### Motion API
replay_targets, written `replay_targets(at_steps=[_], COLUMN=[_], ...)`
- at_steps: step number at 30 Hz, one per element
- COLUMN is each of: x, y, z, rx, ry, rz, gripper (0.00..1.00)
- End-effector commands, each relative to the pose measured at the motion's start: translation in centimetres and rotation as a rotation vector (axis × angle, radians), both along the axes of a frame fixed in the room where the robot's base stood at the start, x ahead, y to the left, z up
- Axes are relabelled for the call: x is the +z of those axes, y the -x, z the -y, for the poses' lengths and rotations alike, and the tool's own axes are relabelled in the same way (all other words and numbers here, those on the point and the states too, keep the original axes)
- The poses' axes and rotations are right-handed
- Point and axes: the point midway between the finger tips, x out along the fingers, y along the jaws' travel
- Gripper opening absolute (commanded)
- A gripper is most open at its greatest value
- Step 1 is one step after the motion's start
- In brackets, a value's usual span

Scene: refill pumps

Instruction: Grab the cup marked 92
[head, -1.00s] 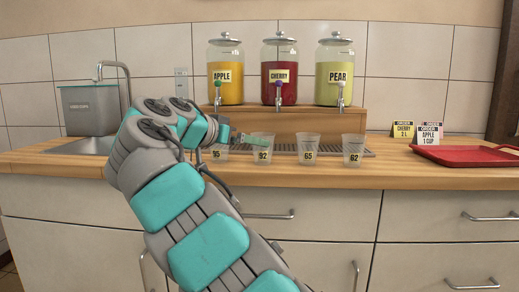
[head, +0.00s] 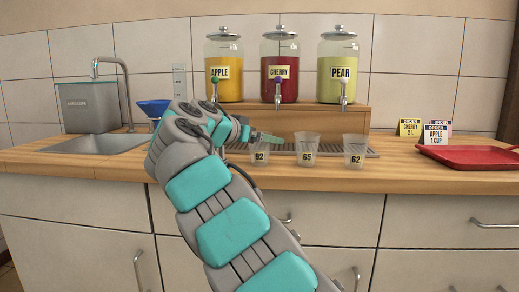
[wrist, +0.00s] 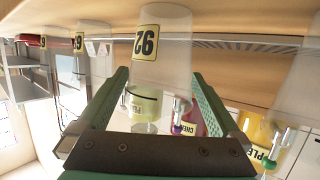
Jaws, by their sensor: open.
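The clear cup marked 92 (head: 260,156) stands upright on the counter, at the left of the cups seen in the head view. My gripper (head: 268,138) is close by it, partly hidden behind my own arm. In the wrist view the cup marked 92 (wrist: 160,45) shows upside down, ahead of and in line with the space between the green fingers of my gripper (wrist: 160,90). The fingers are open, one on each side. Whether they touch the cup I cannot tell.
Cups marked 65 (head: 307,150) and 62 (head: 355,151) stand to the right. Apple (head: 224,68), cherry (head: 280,68) and pear (head: 338,68) dispensers stand behind. A red tray (head: 470,157) is at right, near order cards (head: 437,131). A blue funnel-like thing (head: 153,108) is at left.

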Motion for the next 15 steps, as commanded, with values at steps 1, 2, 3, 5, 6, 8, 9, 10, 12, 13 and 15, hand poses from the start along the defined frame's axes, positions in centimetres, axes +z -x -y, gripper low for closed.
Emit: replay_targets(at_steps=[1, 2, 3, 5, 6, 8, 9, 10, 12, 13, 15], x=[-0.19, -0.31, -0.44, -0.54, -0.56, -0.56, -0.56, -0.56, -0.55, -0.55, -0.55], y=[-0.53, -0.77, -1.01, -1.18, -1.2, -1.19, -1.18, -1.18, -1.18, -1.17, -1.17], z=[0.43, 0.64, 0.84, 0.98, 0.98, 0.95, 0.93, 0.93, 0.92, 0.93, 0.91], rx=[-0.002, -0.003, -0.004, -0.004, -0.003, -0.003, -0.003, -0.003, -0.002, -0.002, -0.002], ry=[0.001, 0.0, 0.001, 0.001, 0.001, 0.001, 0.001, 0.001, 0.001, 0.001, 0.001], rz=[-0.002, -0.003, -0.003, -0.003, -0.002, -0.002, -0.002, -0.002, -0.002, -0.002, -0.002], gripper=[1.0, 1.0, 1.0, 1.0, 1.0, 1.0, 1.0, 1.0, 0.92, 0.89, 0.81])
